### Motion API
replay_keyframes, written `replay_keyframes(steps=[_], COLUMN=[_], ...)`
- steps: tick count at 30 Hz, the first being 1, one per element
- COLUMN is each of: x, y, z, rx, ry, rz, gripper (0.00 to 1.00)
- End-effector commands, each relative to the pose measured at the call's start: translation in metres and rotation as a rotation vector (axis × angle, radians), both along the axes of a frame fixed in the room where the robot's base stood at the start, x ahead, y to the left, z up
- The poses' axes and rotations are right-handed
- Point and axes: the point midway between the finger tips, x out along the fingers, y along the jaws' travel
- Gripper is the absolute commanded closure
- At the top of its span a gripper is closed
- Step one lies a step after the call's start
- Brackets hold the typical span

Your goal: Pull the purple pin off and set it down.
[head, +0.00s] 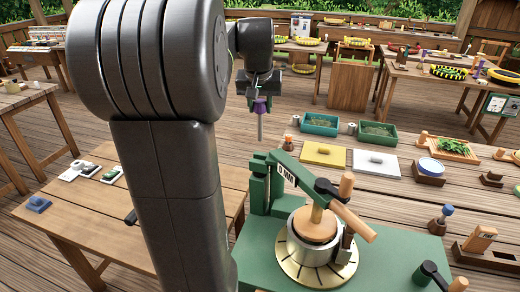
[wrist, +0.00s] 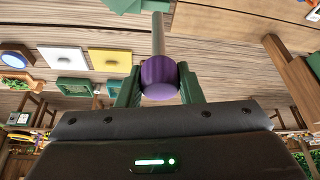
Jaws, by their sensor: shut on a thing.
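The purple pin (head: 260,106) has a purple knob and a grey metal shaft. My gripper (head: 261,98) is shut on the knob and holds the pin in the air, with the shaft pointing down in the head view. The green press (head: 290,180) stands below, with a wooden-handled lever over a metal pot (head: 312,250) on a round dial. The pin appears apart from the press.
A wooden table (head: 60,232) at left has free room beside small cards and a blue block (head: 38,204). On the right table are a yellow board (head: 323,155), a white board (head: 376,163), green trays (head: 320,124) and a blue-topped dish (head: 430,168).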

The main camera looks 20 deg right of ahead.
Motion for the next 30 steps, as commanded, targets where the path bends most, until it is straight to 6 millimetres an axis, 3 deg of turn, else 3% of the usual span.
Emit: replay_keyframes(steps=[15, 30], x=[0.000, 0.000], y=[0.000, 0.000], z=[0.031, 0.033], rx=[-0.001, 0.000], ry=[-0.002, -0.001], rz=[0.000, 0.000], gripper=[1.00, 1.00])
